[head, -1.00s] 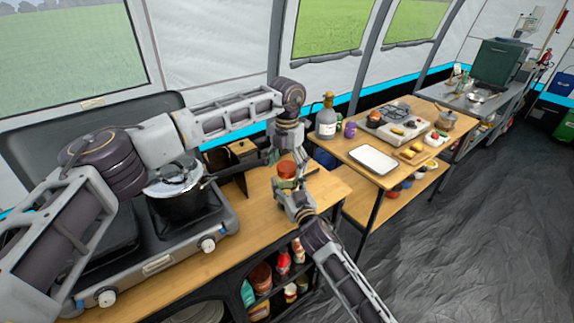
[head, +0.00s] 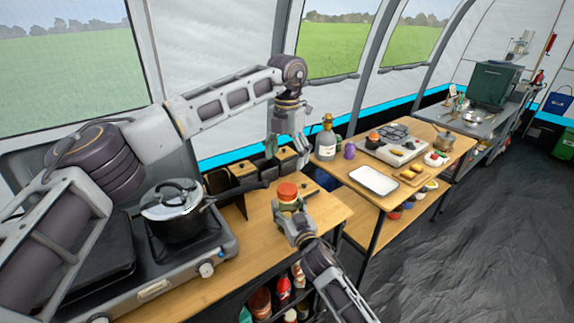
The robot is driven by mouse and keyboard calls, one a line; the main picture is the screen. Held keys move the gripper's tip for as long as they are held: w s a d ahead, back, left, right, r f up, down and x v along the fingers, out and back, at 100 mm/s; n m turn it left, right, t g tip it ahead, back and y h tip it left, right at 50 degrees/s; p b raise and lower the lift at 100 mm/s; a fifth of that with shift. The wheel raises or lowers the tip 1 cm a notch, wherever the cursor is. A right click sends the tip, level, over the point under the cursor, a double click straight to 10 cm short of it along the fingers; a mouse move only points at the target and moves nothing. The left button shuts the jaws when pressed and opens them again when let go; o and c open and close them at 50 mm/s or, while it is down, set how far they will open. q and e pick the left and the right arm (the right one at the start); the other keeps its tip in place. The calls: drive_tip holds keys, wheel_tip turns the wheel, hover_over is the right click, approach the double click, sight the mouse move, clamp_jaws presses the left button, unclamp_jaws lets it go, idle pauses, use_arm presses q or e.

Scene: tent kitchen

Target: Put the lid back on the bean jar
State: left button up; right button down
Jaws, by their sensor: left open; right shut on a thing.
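The bean jar (head: 289,204) stands on the wooden counter near its right end. Its orange-red lid (head: 287,190) sits on top of it and looks about level; whether it is fully seated is too small to tell. My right gripper (head: 292,214) is shut on the jar from the near side, around its lower body, and hides part of it. My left gripper (head: 287,146) is open and empty, pointing down above the lid and clear of it.
Several dark-fronted boxes (head: 243,170) stand behind the jar. A pot with a glass lid (head: 174,206) is on the stove (head: 215,248) to the left, its handle pointing toward the jar. A second table with a white tray (head: 374,181) stands to the right.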

idle(0.3)
drive_tip(key=shift+c, duration=1.3)
unclamp_jaws()
drive_tip(key=shift+s+d, duration=0.1)
drive_tip(key=shift+s, duration=0.1)
drive_tip(key=v, duration=1.1)
drive_tip(key=shift+s, duration=0.25)
drive_tip(key=shift+s+d, duration=0.1)
drive_tip(key=shift+d, duration=0.05)
